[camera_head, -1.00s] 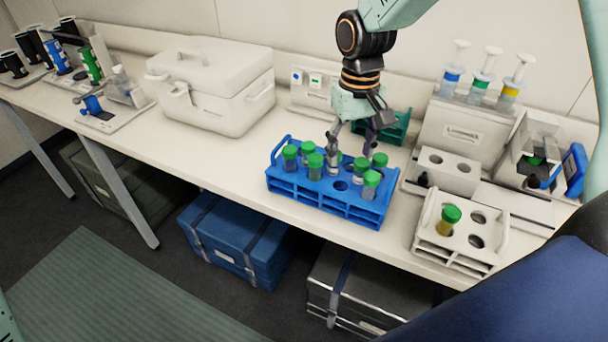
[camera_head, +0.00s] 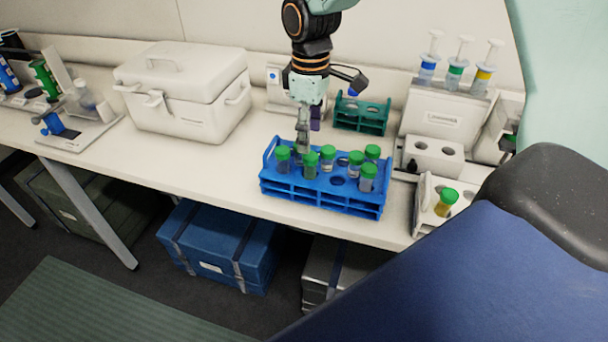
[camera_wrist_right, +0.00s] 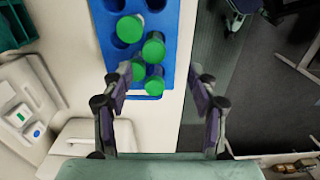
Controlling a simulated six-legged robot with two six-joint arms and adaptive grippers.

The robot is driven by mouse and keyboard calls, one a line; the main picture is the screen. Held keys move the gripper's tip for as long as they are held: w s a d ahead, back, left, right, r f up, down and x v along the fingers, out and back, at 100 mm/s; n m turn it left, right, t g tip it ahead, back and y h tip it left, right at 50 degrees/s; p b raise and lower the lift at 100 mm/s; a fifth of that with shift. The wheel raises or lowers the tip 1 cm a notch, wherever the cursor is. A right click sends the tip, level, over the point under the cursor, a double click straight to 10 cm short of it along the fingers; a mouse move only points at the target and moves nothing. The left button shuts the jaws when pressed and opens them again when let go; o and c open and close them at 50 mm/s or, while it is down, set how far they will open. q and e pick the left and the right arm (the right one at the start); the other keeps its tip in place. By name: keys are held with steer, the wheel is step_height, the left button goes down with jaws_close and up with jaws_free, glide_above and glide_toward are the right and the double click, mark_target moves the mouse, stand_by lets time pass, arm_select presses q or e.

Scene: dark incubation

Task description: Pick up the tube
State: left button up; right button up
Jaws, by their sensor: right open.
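Several clear tubes with green caps stand upright in a blue rack (camera_head: 322,203) on the bench. One green-capped tube (camera_head: 283,161) is at the rack's left end and another (camera_head: 311,165) stands right of it. My right gripper (camera_head: 307,140) is above the back left part of the rack, and its jaws are open. In the right wrist view my open right gripper (camera_wrist_right: 162,78) has wide-apart fingers. A green cap (camera_wrist_right: 154,86) shows between them, nearer the left finger. Another cap (camera_wrist_right: 137,70) is partly hidden by that finger. My left gripper is out of view.
A white rack (camera_head: 424,212) with one green-capped tube (camera_head: 446,202) stands to the right. A dark green rack (camera_head: 361,115) is behind the blue one. A white cooler box (camera_head: 185,100) is on the left. Bench between the cooler and blue rack is clear.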

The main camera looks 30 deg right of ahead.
mark_target(310, 156)
steer(key=shift+d+f, duration=0.3)
steer(key=shift+f, duration=0.35)
steer(key=shift+d+f, duration=0.25)
steer(key=shift+f, duration=0.35)
steer(key=shift+a+f, duration=0.1)
steer(key=shift+f, duration=0.65)
steer(key=f, duration=0.3)
steer(key=shift+w+a+f, duration=0.15)
steer(key=shift+w+a, duration=0.05)
steer(key=shift+w, duration=0.05)
steer(key=shift+w+d+f, duration=0.15)
steer(key=shift+d+f, duration=0.05)
steer(key=shift+f, duration=0.25)
steer(key=shift+s+a+r, duration=0.2)
steer(key=shift+s, duration=0.05)
steer(key=c, duration=0.3)
steer(key=shift+w+d+f, duration=0.15)
steer(key=c, duration=0.6)
jaws_close()
